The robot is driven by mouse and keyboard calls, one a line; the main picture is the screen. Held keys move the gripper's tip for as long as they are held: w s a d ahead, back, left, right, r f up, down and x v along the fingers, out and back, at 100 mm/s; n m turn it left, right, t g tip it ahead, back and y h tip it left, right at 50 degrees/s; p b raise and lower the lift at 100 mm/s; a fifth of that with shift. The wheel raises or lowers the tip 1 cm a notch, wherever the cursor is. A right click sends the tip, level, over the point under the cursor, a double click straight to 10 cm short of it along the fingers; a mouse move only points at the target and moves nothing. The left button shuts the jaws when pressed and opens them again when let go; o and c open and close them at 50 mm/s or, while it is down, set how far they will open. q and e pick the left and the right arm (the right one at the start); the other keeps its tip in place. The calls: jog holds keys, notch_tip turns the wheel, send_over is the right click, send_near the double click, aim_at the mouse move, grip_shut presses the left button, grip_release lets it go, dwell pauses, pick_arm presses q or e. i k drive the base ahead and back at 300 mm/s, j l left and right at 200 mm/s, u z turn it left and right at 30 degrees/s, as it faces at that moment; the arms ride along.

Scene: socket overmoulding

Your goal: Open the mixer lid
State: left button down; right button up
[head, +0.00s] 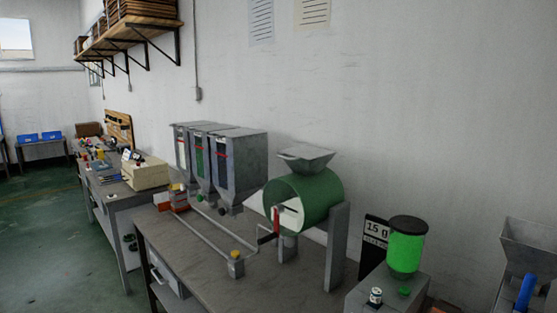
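The mixer is a green horizontal drum (322,197) on grey upright supports on the workbench, right of the picture's middle. A grey funnel-shaped piece (306,158) sits on top of the drum; I cannot tell whether it is the lid or whether it is open. The drum's near end shows a pale round face (291,215) with a red handle (276,219) and a dark crank beside it. Neither of my grippers is in view.
Three grey hoppers (240,160) stand left of the mixer, with a rail (207,232) in front. A bright green container (406,246) on a grey box stands at the right. Another grey funnel (530,243) is at the far right. The bench top (200,258) in front is mostly clear.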

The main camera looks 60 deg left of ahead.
aim_at(309, 152)
jog(key=u, duration=1.7)
